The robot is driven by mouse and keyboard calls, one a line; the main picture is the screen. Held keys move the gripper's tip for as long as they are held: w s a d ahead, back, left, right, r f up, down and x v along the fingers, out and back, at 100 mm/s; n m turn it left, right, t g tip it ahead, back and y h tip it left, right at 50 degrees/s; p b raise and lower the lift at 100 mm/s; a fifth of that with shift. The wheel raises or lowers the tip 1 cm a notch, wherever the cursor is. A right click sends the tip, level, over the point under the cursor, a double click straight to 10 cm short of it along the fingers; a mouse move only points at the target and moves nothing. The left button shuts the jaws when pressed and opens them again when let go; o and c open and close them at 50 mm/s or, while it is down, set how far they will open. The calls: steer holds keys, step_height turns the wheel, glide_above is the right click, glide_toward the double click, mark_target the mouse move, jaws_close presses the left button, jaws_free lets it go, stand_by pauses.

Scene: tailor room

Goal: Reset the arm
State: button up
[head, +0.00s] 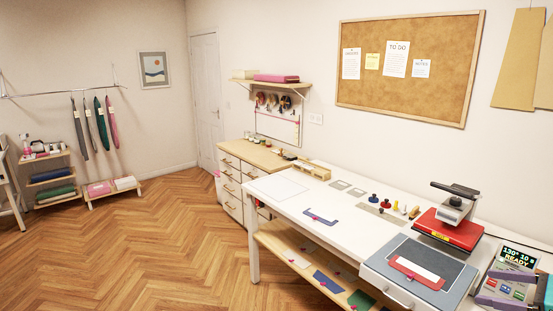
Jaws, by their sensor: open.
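I cannot make out my arm or my gripper in the head view. The task names no other object. The white worktable (262,188) runs along the right wall, with the heat press at its near right end. The press has a red upper part (448,229) with a dark handle, standing raised behind a grey lower plate (412,256). A red-framed white piece (418,272) lies on that plate. A control box (516,258) beside the press reads 130°, 10 s, READY. Pale purple parts show around the box, and I cannot tell what they belong to.
Small coloured stamps or bottles (386,205) stand along the table's back. A blue-edged piece (321,217) lies on the tabletop. The lower shelf (281,238) holds coloured pieces. The herringbone floor (150,240) at left is clear.

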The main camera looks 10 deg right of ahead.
steer(key=w+a+f+n+g, duration=0.4)
steer(key=w+a+f+n, duration=0.25)
steer(key=a+f, duration=0.45)
steer(key=w+a+f+n+g, duration=0.3)
steer(key=w+a+f+n, duration=0.35)
steer(key=a, duration=0.75)
steer(key=s+a+f+n+g+h, duration=0.1)
steer(key=a+f+n+h, duration=0.1)
steer(key=a+f+n, duration=0.45)
steer(key=s+a+f+n+g+h, duration=0.2)
steer(key=a+f+n+h, duration=0.15)
steer(key=a, duration=0.65)
steer(key=s+a+f+n+g+h, duration=0.1)
steer(key=a+f+n+h, duration=0.1)
steer(key=a+f+n, duration=0.55)
steer(key=s+a+f+m+g+b, duration=0.1)
steer(key=s+f+g+b, duration=0.4)
steer(key=s+f, duration=2)
step_height(320, 180, down, 2)
steer(key=b, duration=0.5)
steer(key=shift+s+f+g, duration=0.15)
steer(key=shift+s+g, duration=0.25)
steer(key=shift+a, duration=0.1)
